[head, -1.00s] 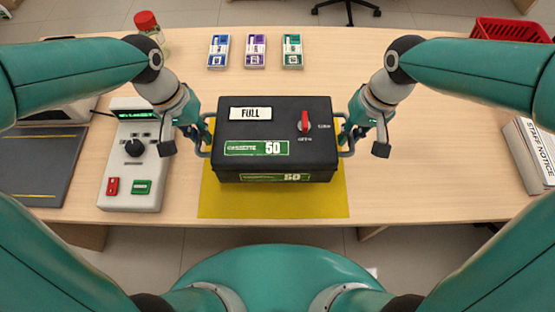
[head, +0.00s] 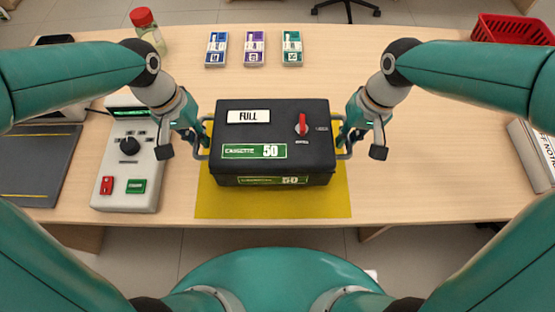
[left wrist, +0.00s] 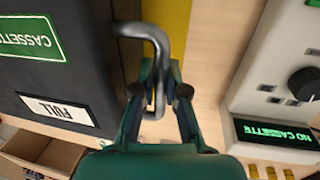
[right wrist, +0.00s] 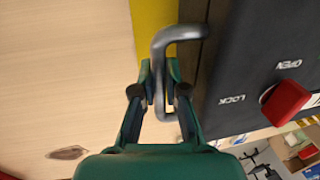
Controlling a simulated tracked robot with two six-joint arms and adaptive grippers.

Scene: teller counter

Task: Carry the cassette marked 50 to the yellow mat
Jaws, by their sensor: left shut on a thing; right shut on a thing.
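The black cassette marked 50 (head: 270,120) is level over the yellow mat (head: 225,204), with mat showing in front of it and at both sides. I cannot tell whether its base touches the mat. Its top has a FULL label and a red knob (head: 302,124). My left gripper (head: 203,146) is shut on the cassette's left handle (left wrist: 159,55), clear in the left wrist view. My right gripper (head: 345,144) is shut on its right handle (right wrist: 178,34), clear in the right wrist view.
A grey console (head: 128,185) with a dial stands left of the mat; its display reads NO CASSETTE (left wrist: 275,134). A staff notice stack (head: 537,150) and red basket (head: 512,30) are right. Counter right of the mat is clear.

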